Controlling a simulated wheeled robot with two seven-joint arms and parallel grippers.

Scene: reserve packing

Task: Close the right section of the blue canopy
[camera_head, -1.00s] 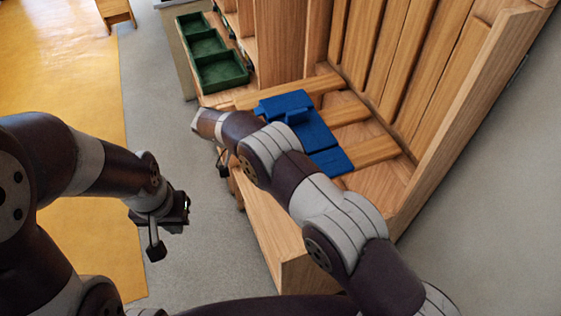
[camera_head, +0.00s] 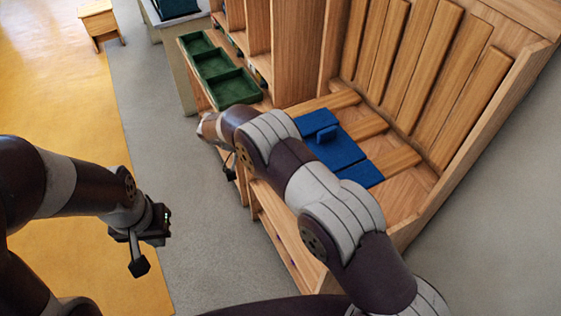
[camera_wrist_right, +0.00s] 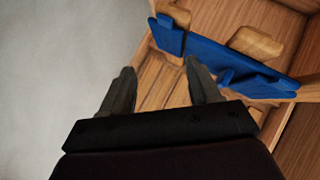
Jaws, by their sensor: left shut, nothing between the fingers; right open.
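The blue canopy (camera_head: 342,152) lies over the wooden slats of the bench-like unit. It shows a wide panel with a raised block (camera_head: 327,133) and a smaller flat section (camera_head: 362,174) at its right end. In the right wrist view the blue canopy (camera_wrist_right: 225,62) crosses the upper part, with a small section (camera_wrist_right: 166,37) at its left end. My right gripper (camera_wrist_right: 160,85) is open and empty, its fingers apart and below the canopy in that view; the arm largely hides it in the head view. My left gripper (camera_head: 153,240) is shut and empty over the floor, far from the canopy.
A green divided tray (camera_head: 220,72) sits left of the wooden unit (camera_head: 445,180), which has a slatted back and a side wall. A small wooden stool (camera_head: 99,22) stands at the far left. Grey floor (camera_head: 185,190) is clear between my arms.

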